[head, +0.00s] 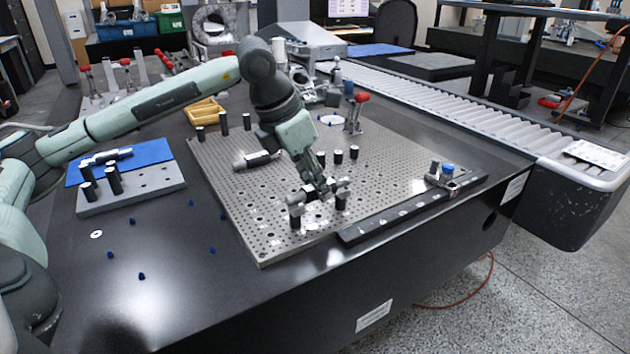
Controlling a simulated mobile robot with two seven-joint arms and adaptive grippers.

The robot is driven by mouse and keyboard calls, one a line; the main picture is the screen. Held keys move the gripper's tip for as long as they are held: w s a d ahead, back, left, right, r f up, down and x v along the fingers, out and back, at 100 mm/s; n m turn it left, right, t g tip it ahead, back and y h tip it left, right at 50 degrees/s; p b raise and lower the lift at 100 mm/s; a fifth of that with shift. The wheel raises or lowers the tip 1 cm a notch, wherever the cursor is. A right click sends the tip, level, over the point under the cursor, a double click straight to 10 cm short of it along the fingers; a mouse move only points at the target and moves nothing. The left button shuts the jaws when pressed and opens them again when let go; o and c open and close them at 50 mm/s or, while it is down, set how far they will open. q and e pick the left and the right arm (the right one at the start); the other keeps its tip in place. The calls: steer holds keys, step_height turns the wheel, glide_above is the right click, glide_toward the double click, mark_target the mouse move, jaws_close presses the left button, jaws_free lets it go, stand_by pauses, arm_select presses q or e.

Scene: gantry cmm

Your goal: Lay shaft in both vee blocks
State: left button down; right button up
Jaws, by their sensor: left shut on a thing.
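My left gripper (320,188) reaches down over the front part of the perforated plate (260,215). It is shut on the shaft (344,184), a short silvery bar that lies roughly crosswise under the fingers. The fingers hide its middle. Two dark upright pieces, which look like the vee blocks, stand under its ends: one at the left (295,213) and one at the right (341,202). The shaft is at or just above their tops; I cannot tell whether it touches them. My right gripper is not in view.
A dark and silver cylinder (257,159) lies on the plate behind. Several black pins stand around it. A blue mat (150,152) and a grey pin block (150,191) are at left. A black rail (400,212) runs along the plate's right front edge. Small blue bits dot the table.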

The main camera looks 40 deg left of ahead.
arm_select(q)
steer(key=shift+f+b, duration=0.45)
steer(key=shift+f, duration=0.05)
steer(key=shift+r, duration=0.1)
steer(key=c, duration=1.4)
jaws_free()
steer(key=shift+o, duration=1.3)
steer(key=v, duration=1.2)
steer(key=shift+s, duration=0.1)
